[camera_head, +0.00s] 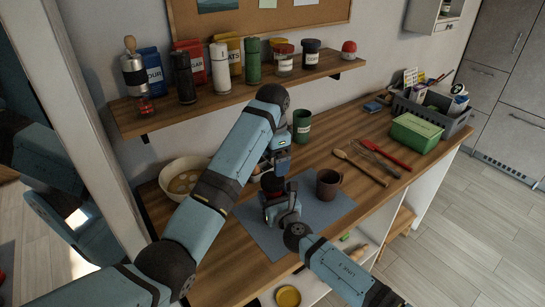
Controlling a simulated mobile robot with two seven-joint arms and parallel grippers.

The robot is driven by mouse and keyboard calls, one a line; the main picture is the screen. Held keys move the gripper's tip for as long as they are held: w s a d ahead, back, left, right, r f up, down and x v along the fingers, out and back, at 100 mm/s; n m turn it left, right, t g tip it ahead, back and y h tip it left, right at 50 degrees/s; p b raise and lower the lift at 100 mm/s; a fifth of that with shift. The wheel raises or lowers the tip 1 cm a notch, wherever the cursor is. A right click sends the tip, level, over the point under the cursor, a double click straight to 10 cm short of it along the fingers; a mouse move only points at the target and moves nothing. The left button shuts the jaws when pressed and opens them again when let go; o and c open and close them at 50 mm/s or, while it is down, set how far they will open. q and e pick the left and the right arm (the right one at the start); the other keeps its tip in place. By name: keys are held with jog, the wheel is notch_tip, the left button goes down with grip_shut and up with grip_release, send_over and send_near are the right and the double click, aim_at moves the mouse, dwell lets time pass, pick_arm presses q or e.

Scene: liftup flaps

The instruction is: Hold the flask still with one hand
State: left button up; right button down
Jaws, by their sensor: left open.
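My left gripper (277,168) reaches down over the blue-grey mat (335,208) on the wooden counter, and it is open. A dark, upright object (271,184), likely the flask, is below and between the gripper parts; its shape is mostly hidden by my arms. My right gripper (284,207) comes in from the lower right and is low over the mat, close to the dark object's lower part. I cannot tell whether its fingers are open or shut, or whether either gripper touches the object.
A brown mug (328,184) stands just right of the grippers. A green container (302,126) is behind, and a bowl (183,175) is at left. Utensils (372,158), a green box (416,133) and a grey basket (450,120) are at right. A loaded shelf (215,95) hangs above.

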aim_at(272, 179)
pick_arm(q)
jog(key=shift+r+m, duration=0.25)
jog(key=shift+m, duration=0.85)
jog(key=shift+f, duration=0.2)
notch_tip(272, 179, down, 7)
jog(key=shift+f, duration=0.2)
jog(key=shift+c, duration=0.3)
jog(key=c, duration=0.9)
jog(key=n, duration=0.5)
jog(key=shift+s, duration=0.1)
jog(key=n, duration=0.4)
jog(key=shift+n, duration=0.4)
jog(key=n, duration=0.2)
jog(key=shift+n, duration=0.3)
